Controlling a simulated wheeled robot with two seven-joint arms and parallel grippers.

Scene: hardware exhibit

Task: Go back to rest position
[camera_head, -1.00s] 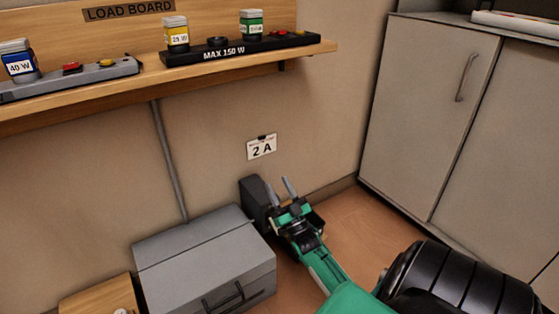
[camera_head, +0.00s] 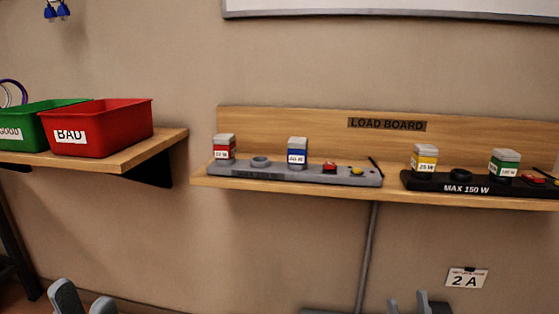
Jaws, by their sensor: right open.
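My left gripper (camera_head: 85,300) shows at the bottom left edge of the head view. Its two grey fingertips stand apart with nothing seen between them; the rest is cut off by the frame. My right gripper (camera_head: 408,303) shows at the bottom edge, right of centre. Its two grey fingertips are also apart and appear empty. Both grippers appear well below the shelves and touch nothing that I can see.
The load board shelf (camera_head: 290,185) holds a grey panel (camera_head: 345,178) and a black panel (camera_head: 420,186) with labelled blocks. A left shelf (camera_head: 128,157) holds a green bin (camera_head: 65,104) and a red bin (camera_head: 120,125). A "2 A" card (camera_head: 467,278) hangs on the wall.

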